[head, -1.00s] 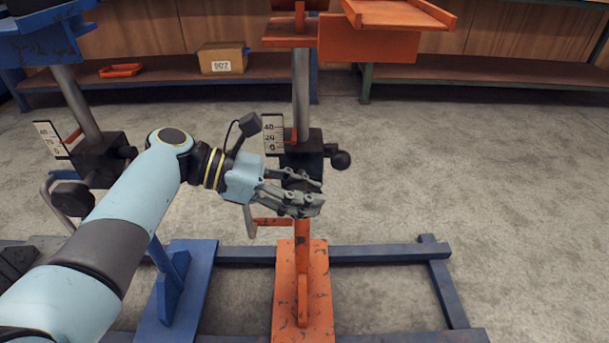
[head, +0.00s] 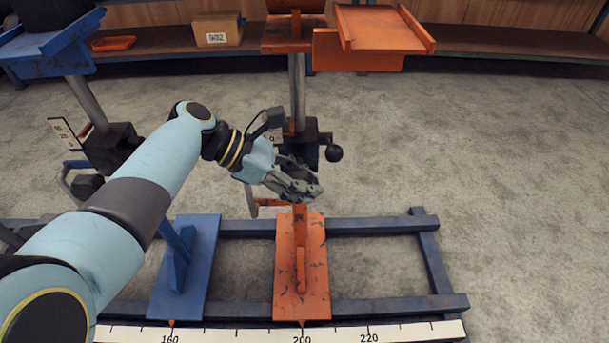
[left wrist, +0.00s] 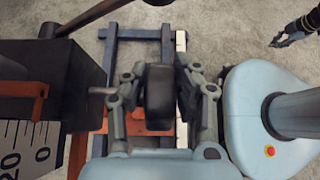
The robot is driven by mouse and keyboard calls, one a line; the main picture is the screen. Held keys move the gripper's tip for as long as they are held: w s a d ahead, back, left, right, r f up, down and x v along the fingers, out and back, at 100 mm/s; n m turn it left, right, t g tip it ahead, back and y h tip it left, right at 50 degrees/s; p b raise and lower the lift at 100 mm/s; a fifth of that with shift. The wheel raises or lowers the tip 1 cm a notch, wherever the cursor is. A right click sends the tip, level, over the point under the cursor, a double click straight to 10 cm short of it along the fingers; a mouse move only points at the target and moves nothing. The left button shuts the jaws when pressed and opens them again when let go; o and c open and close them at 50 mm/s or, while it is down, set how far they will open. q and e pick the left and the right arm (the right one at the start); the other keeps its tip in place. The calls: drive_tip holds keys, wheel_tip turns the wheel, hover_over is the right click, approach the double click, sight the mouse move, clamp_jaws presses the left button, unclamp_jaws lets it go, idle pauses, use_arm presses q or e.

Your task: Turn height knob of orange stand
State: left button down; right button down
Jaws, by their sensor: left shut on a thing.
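The orange stand has a base plate (head: 287,285), an upright steel post (head: 297,90) and a black block (head: 312,140) around the post. Its black height knob (left wrist: 160,92) sits between the two fingers in the left wrist view. My left gripper (head: 305,185) is shut on this knob, in front of the block. In the head view the fingers mostly hide the knob. My right gripper (left wrist: 283,40) shows small at the upper right of the left wrist view, away from the stand; its finger opening is unclear.
A black ball-ended handle (head: 334,153) sticks out right of the block. An orange tray (head: 380,30) tops the stand. The blue stand (head: 185,265) is on the left, beside my arm. Blue floor rails (head: 385,225) and a numbered scale (head: 240,334) lie below. Floor at right is clear.

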use_arm(q)
drive_tip(key=c, duration=1)
unclamp_jaws()
drive_tip(key=shift+c, duration=0.2)
drive_tip(key=shift+a, duration=0.1)
drive_tip(key=v, duration=1.1)
drive_tip(key=shift+a+r, duration=0.2)
drive_tip(key=shift+a, duration=0.15)
